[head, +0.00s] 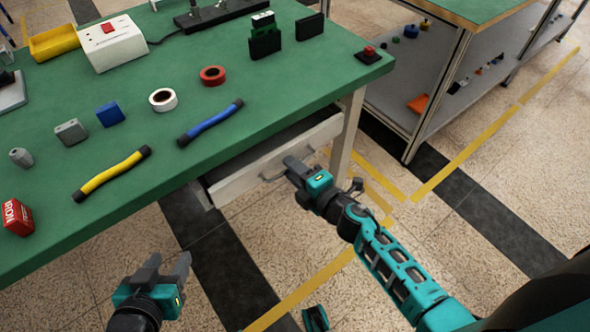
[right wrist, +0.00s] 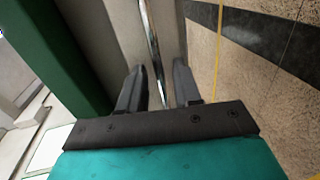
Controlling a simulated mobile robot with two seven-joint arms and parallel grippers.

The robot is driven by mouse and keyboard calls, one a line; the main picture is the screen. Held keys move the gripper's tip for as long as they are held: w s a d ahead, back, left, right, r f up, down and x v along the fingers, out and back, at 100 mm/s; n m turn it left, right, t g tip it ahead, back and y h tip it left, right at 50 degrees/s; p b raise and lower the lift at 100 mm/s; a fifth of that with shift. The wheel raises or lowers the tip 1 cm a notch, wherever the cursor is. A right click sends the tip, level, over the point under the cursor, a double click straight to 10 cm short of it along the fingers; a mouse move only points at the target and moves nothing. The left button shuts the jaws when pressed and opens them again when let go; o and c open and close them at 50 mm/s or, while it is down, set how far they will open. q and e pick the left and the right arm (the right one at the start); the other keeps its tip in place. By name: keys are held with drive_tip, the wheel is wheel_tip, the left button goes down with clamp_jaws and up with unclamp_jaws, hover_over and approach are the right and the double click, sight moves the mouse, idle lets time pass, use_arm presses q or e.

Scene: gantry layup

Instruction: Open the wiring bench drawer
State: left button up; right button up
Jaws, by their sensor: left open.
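The wiring bench (head: 240,120) has a green top and a pale drawer (head: 240,178) under its front edge. A dark strip shows between the bench edge and the drawer front; I cannot tell how far out the drawer stands. Its metal bar handle (head: 272,171) also shows in the right wrist view (right wrist: 150,35). My right gripper (head: 291,168) is at the right end of the handle. In the right wrist view its two fingers are apart, with the bar running between them. My left gripper (head: 168,266) is open and empty, low in front of the bench.
On the bench lie a yellow cable (head: 112,174), a blue cable (head: 210,123), tape rolls, connector blocks and a red box (head: 16,217). A shelved table (head: 440,70) stands at the right.

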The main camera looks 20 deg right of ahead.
clamp_jaws()
idle(1.2)
